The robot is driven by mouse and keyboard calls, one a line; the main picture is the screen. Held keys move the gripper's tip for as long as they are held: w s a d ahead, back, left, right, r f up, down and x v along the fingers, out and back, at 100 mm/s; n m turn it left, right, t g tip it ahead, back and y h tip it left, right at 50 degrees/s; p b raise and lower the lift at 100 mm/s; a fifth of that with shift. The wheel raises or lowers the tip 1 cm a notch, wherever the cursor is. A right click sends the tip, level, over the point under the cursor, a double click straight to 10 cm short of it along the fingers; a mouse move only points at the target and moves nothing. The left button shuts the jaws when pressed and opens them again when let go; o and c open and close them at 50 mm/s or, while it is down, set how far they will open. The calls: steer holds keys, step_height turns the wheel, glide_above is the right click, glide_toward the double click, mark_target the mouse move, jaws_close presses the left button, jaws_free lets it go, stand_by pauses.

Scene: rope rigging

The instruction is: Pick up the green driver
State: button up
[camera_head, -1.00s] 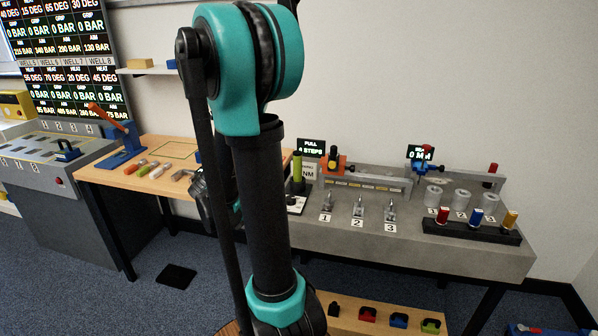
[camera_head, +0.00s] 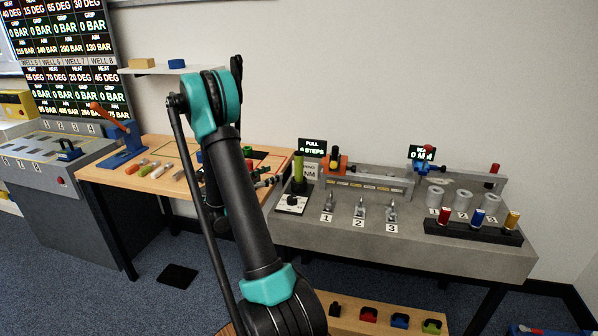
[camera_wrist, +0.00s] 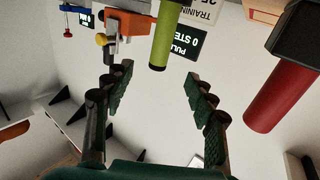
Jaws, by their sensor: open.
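The green driver (camera_head: 298,167) stands upright at the left end of the grey bench, by a small white panel with a black knob. In the wrist view the green driver (camera_wrist: 165,42) shows as a plain green cylinder beyond the fingertips, between the lines of the two fingers. My gripper (camera_head: 266,181) is just left of the driver in the head view, partly hidden by my arm. In the wrist view my gripper (camera_wrist: 158,82) is open, with nothing between its fingers, and seems apart from the driver.
A red-handled tool (camera_wrist: 280,95) with a black block is close on the right in the wrist view. An orange clamp (camera_head: 335,165) stands right of the driver. Numbered metal switches (camera_head: 360,207) stand in front of it. A wooden table (camera_head: 150,180) with several small parts is at left.

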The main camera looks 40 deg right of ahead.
mark_target(299, 161)
steer(key=d, duration=0.4)
steer(key=w+d, duration=0.1)
steer(key=d, duration=0.4)
steer(key=w+d, duration=0.1)
steer(key=d, duration=0.4)
steer(key=shift+d, duration=0.25)
jaws_close()
steer(key=shift+r, duration=0.15)
